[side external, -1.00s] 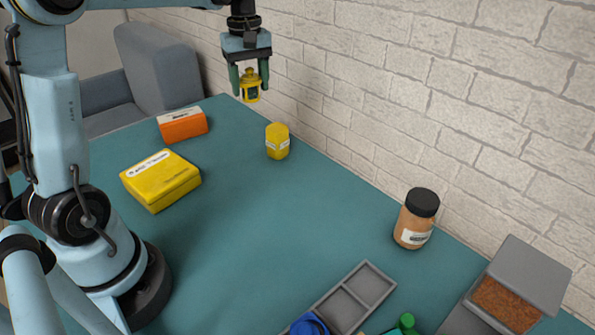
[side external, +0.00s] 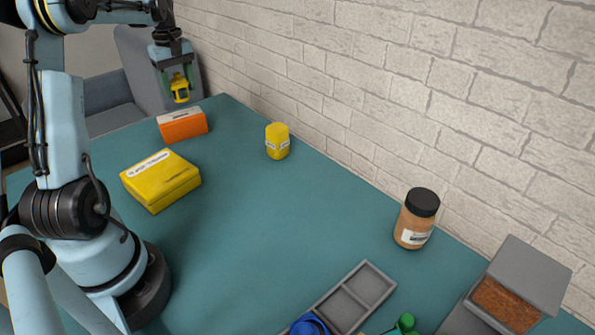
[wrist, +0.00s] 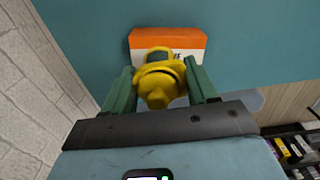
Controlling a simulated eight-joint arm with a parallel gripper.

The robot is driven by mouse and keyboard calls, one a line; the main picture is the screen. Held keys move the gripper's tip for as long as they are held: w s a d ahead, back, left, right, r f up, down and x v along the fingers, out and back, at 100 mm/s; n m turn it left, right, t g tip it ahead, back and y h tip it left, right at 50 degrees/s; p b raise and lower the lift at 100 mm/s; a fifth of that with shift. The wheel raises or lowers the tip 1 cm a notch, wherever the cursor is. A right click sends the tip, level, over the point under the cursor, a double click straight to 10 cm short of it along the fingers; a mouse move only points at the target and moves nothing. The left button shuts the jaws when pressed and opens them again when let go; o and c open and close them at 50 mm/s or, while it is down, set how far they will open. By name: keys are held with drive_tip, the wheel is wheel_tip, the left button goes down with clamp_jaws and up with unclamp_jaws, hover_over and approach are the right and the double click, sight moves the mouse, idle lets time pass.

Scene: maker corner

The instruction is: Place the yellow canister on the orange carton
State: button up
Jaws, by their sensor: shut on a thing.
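The yellow canister (side external: 181,93), lantern-like with a narrowed neck and a dark panel, is held between the green fingers of my gripper (side external: 177,79). My gripper is shut on it, and it hangs roughly upright in the air. The orange carton (side external: 183,126), with a white label strip, lies at the far left of the teal table; in the side view the canister appears just above it. In the wrist view the canister (wrist: 162,82) covers the middle of the carton (wrist: 138,42). Its exact height above the carton is hard to tell.
A yellow box (side external: 160,180) lies nearer than the carton, and a yellow labelled jar (side external: 277,141) stands to its right. A brown jar (side external: 415,220), a grey tray (side external: 368,285) and a grey bin (side external: 525,270) are far off at right. A brick wall runs behind the table.

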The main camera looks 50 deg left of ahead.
drive_tip(key=shift+s+a+f, duration=0.25)
drive_tip(key=shift+a+f, duration=0.15)
drive_tip(key=shift+a, duration=0.15)
drive_tip(key=shift+s+a+f, duration=0.2)
drive_tip(key=shift+a+f, duration=0.2)
drive_tip(key=shift+a, duration=0.15)
drive_tip(key=shift+f, duration=1.95)
drive_tip(key=shift+f, duration=0.2)
drive_tip(key=o, duration=1.2)
drive_tip(key=shift+c, duration=0.2)
drive_tip(key=shift+r, duration=0.15)
